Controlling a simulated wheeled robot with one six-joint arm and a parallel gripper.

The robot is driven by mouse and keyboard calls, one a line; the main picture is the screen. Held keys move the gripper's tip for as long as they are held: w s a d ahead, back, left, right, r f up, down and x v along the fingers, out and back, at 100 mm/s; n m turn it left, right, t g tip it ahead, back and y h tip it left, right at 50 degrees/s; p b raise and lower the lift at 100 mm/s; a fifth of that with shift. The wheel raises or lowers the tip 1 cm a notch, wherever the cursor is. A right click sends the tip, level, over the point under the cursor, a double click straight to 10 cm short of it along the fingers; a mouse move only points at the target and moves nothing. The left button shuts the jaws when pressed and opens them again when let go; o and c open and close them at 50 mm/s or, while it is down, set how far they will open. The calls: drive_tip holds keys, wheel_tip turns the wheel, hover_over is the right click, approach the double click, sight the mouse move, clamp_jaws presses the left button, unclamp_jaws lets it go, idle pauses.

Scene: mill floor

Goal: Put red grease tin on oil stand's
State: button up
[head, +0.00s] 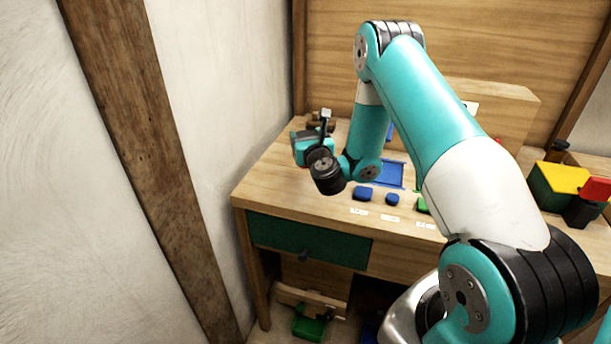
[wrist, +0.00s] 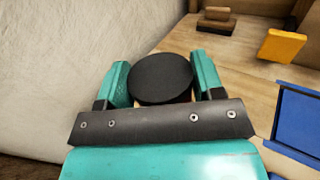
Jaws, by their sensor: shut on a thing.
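My gripper (wrist: 162,72) has its two teal fingers on either side of a dark round thing (wrist: 161,78), shut on it. In the head view my gripper (head: 312,146) is over the left part of the wooden desk, and the held thing cannot be made out. A small brown wooden stand-like piece (wrist: 215,24) is at the back of the desktop, beyond the gripper; I cannot tell whether it is the oil stand.
A blue tray (wrist: 300,112) lies right of the gripper, and an orange block (wrist: 283,46) stands behind it. Blue pieces (head: 362,194) and labels sit near the desk's front edge. A green-and-yellow box (head: 556,186) is at far right. A pale wall (head: 225,75) borders the left.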

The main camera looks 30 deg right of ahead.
wheel_tip(320, 180, down, 7)
drive_tip(key=b, duration=0.3)
drive_tip(key=shift+b, duration=0.4)
drive_tip(key=shift+r, duration=0.1)
drive_tip(key=o, duration=1.3)
